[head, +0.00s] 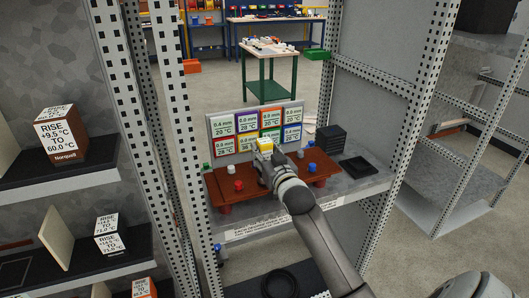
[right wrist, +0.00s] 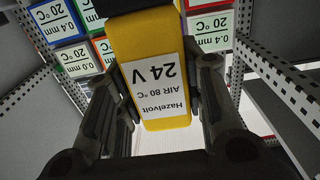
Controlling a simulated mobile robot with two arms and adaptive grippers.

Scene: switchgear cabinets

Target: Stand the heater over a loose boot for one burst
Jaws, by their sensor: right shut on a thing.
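The heater is a yellow block (head: 264,144) with a black part. In the right wrist view its white label (right wrist: 157,88) reads "Hazelvolt AIR 80 °C 24 V". My right gripper (head: 265,155) is shut on it, with a finger on each side. It holds the heater above a red-brown board (head: 217,190) on the shelf. Small coloured pieces stand on the board: a white one (head: 231,168), a red one (head: 239,185), a green one (head: 206,168) and a blue one (head: 312,168). I cannot tell which is a loose boot. The arm hides the board's middle. My left gripper is out of view.
A panel of labelled cards (head: 222,125) stands behind the board. A black stack (head: 326,138) and a black tray (head: 356,168) lie to its right. Perforated posts (head: 172,110) frame the bay. Boxes marked "RISE" (head: 60,135) sit on shelves at left. A green table (head: 268,70) stands beyond.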

